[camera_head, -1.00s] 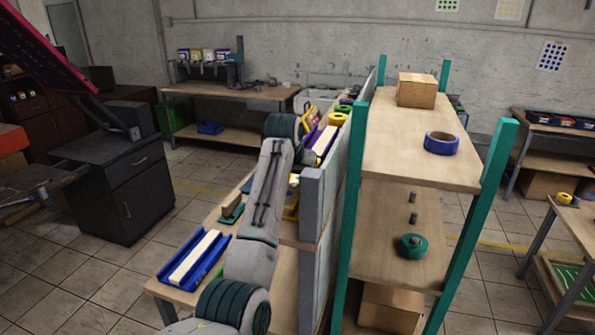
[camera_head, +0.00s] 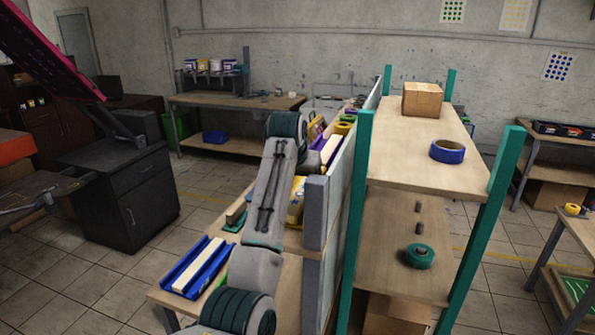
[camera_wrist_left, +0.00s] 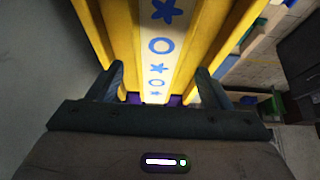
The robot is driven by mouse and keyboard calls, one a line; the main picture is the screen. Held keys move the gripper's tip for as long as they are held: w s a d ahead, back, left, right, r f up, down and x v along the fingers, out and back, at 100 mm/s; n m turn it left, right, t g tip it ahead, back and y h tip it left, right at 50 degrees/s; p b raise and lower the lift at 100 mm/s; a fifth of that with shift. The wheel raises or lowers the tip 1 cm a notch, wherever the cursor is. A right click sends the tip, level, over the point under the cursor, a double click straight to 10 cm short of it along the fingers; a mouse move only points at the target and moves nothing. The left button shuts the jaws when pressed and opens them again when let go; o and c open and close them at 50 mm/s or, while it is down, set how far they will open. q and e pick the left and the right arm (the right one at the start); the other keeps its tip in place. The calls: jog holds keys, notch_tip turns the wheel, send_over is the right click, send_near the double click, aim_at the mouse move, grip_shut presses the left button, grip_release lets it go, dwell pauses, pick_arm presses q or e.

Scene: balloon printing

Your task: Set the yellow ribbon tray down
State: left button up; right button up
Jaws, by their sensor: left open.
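The yellow ribbon tray (camera_wrist_left: 120,25) fills the upper middle of the left wrist view. A white ribbon (camera_wrist_left: 160,45) with blue stars and rings runs along it. My left gripper (camera_wrist_left: 158,70) is open, with one finger on each side of the tray's near end. I cannot tell whether the fingers touch the tray walls. In the head view, a yellow piece that looks like this tray (camera_head: 296,203) shows on the bench just right of my arm. My arm hides most of it and the gripper there. My right gripper is not in view.
A blue tray with a white strip (camera_head: 197,267) lies on the bench (camera_head: 158,296) left of my arm. A grey upright panel (camera_head: 316,212) stands close on the right. Beyond it is a teal-posted shelf (camera_head: 385,176) with a cardboard box (camera_head: 423,100) and blue tape (camera_head: 447,151).

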pick_arm(q)
jog(key=b+v, duration=0.3)
jog(key=v, duration=0.6)
jog(key=shift+r, duration=0.2)
jog(key=shift+a, duration=0.1)
